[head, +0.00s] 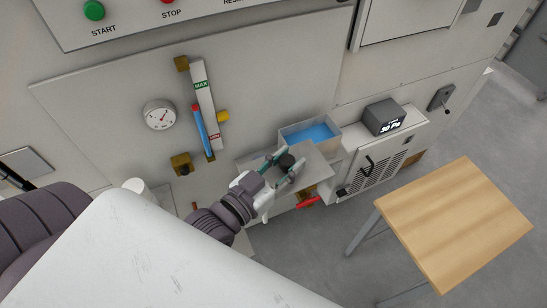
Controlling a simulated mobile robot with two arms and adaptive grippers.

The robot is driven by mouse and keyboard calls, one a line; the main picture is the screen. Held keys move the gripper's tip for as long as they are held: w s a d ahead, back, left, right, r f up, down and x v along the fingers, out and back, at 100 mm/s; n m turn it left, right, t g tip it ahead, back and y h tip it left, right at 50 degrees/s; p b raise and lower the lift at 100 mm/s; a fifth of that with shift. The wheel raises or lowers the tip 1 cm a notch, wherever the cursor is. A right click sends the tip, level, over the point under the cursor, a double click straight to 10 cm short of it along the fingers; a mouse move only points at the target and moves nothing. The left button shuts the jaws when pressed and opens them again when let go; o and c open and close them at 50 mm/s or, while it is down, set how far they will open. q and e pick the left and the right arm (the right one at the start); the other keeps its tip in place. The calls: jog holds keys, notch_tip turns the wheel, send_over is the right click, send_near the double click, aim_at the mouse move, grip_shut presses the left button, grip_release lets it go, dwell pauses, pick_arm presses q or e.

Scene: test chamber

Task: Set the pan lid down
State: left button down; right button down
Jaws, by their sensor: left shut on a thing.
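The pan lid (314,168) is a flat grey plate with a dark round knob (287,160). My left gripper (285,163) has its teal fingers on either side of the knob and is shut on it. The lid is in front of the open pan (337,139), a light grey rectangular tub with blue liquid (308,133) in it. The liquid shows beyond the lid's far edge. I cannot tell whether the lid touches anything beneath it. My gripper and wrist hide part of the lid. My right gripper is not in view.
A wooden-topped table (460,222) stands on the right, its top bare. A dark display box (384,118) sits on a grey unit right of the pan. A red-handled valve (308,202) is below the lid. A gauge (160,115) and sight tube (204,105) are on the panel.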

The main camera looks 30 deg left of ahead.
pick_arm(q)
jog(key=w+d+r+m+g+h, duration=0.2)
jog(key=w+d+m+g+h, duration=0.1)
jog(key=d+m+g+h, duration=0.1)
jog(key=w+d+r+m+g+h, duration=0.2)
jog(key=w+d+m+g+h, duration=0.1)
jog(key=d+m+g+h, duration=0.2)
jog(key=shift+d+m+h, duration=0.4)
jog(key=shift+d+h, duration=0.8)
jog(key=shift+d, duration=0.9)
